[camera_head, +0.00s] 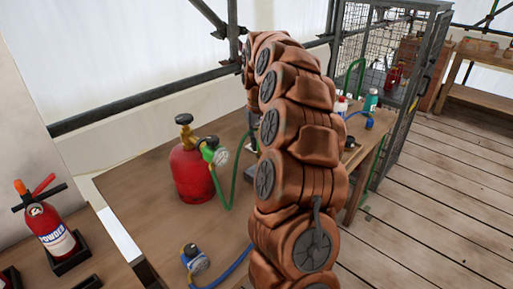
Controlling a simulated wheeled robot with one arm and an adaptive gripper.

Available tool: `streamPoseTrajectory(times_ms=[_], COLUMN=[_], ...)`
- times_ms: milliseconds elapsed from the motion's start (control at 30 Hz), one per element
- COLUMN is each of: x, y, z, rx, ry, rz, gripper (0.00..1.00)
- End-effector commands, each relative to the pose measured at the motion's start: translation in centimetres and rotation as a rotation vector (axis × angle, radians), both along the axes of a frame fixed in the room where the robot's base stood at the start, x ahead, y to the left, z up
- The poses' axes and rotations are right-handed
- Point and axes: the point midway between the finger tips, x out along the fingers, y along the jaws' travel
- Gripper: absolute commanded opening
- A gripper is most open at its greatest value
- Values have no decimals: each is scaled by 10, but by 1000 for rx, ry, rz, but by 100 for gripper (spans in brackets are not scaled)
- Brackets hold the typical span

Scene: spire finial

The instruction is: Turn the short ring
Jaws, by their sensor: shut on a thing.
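No short ring can be made out in the head view. My brown segmented arm rises through the middle of the picture and bends over at the top. It covers the middle of the wooden workbench (130,195). My gripper cannot be made out; the far end of the arm is hidden behind its nearer links. A narrow dark upright shape (252,130) shows just left of the arm above the bench, too small to identify. A dark flat piece lies on the bench below it, partly hidden by the arm.
A red gas cylinder (192,172) with a gauge and green hose stands left of my arm. A blue-hosed gauge (194,260) lies nearer. A red powder extinguisher (52,232) is at left. Small bottles (371,100) stand right, before a mesh cage (410,60). Plank floor at right is clear.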

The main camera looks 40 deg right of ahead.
Motion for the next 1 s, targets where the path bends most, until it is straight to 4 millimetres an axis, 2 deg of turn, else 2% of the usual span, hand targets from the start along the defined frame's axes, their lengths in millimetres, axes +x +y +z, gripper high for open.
streamPoseTrajectory(times_ms=[233,733,767,1000], x=[-1,-2,-2,-1], y=[-3,-3,-3,-3], z=[-1,0,0,0], rx=[0,0,0,0], ry=[0,1,1,1], rz=[-69,-83,-83,-82], gripper=[0,0,19,42])
